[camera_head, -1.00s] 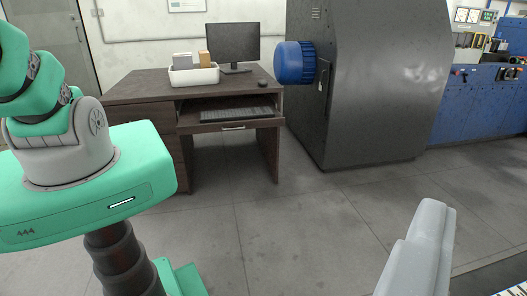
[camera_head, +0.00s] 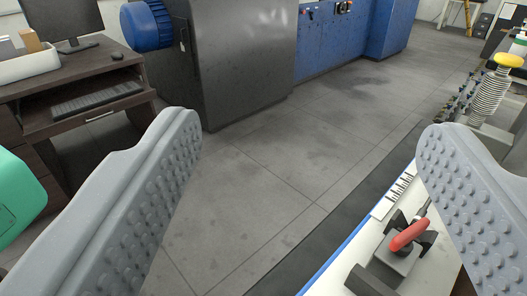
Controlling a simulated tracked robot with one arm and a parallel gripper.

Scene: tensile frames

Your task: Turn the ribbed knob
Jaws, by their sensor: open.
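A blue ribbed knob (camera_head: 147,26) sticks out from the side of a dark grey cabinet (camera_head: 240,60) at the upper left. My gripper (camera_head: 310,128) is open and empty. Its two grey fingers, with studded inner pads, stand wide apart in the lower left and lower right. The knob is beyond and above the left finger, well apart from it.
A brown desk (camera_head: 75,115) with a keyboard, mouse and monitor stands at the left. A white bench (camera_head: 345,270) with a red-handled clamp (camera_head: 409,235) lies at the lower right, near a yellow-topped coil (camera_head: 491,92). Blue cabinets (camera_head: 340,40) stand behind. The grey floor between is clear.

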